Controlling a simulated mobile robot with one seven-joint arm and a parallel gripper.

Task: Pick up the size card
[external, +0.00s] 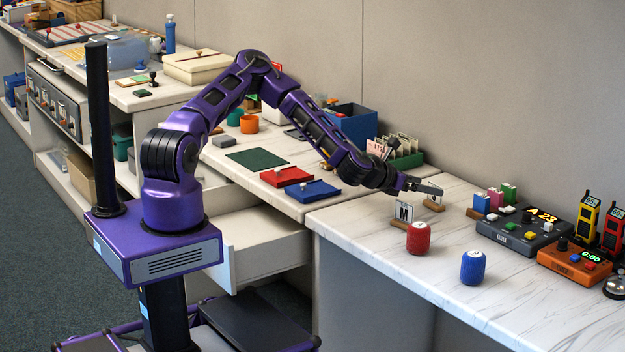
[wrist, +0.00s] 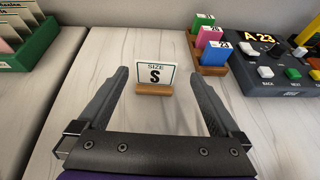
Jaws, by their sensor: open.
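In the wrist view a white size card (wrist: 155,74) marked "SIZE S" stands upright in a wooden base (wrist: 154,89) on the marble-look counter. My gripper (wrist: 158,84) is open and empty, with a finger on each side of the card and space between them and it. In the external view my gripper (external: 425,188) is over the counter, and the S card behind it is mostly hidden; its wooden base (external: 434,205) shows. A second card (external: 404,211) marked "M" stands in its own wooden base nearer the camera.
A red canister (external: 418,238) and a blue canister (external: 473,267) stand on the counter near the M card. A green card rack (wrist: 28,45) stands at the left.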

